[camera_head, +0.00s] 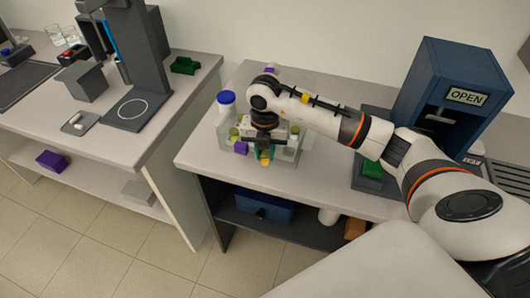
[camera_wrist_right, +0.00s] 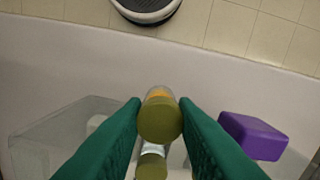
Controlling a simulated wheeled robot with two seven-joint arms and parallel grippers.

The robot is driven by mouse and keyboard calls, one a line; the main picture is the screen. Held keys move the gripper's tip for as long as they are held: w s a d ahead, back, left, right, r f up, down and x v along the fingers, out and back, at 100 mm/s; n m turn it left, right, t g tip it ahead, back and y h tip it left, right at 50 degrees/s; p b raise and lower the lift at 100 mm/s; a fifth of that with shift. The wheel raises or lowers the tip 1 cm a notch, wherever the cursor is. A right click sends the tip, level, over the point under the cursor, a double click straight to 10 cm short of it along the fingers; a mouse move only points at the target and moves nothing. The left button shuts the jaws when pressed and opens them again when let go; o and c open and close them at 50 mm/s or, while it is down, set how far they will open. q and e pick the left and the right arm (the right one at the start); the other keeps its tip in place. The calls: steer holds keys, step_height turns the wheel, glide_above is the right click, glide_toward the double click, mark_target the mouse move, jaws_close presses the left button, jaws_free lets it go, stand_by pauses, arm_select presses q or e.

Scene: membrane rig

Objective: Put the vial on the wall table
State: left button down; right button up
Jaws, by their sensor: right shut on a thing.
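A second olive-capped vial (camera_wrist_right: 151,167) shows just below the held one, partly hidden. The held vial's lower end is hidden, so I cannot tell whether it touches the table. The frames do not label which table is the wall table. My left gripper is not in view.
A purple block (camera_wrist_right: 253,135) lies beside the vial. The clear box (camera_wrist_right: 65,132) and a blue-capped white bottle (camera_head: 226,104) are near the gripper. A blue cabinet marked OPEN (camera_head: 455,75) stands right. The left-hand table (camera_head: 185,85), across a gap, has some bare top.

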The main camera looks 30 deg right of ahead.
mark_target(265, 153)
steer(key=shift+f, duration=0.95)
steer(key=shift+f, duration=0.1)
steer(key=o, duration=0.7)
step_height(265, 153, up, 12)
steer(key=p, duration=0.8)
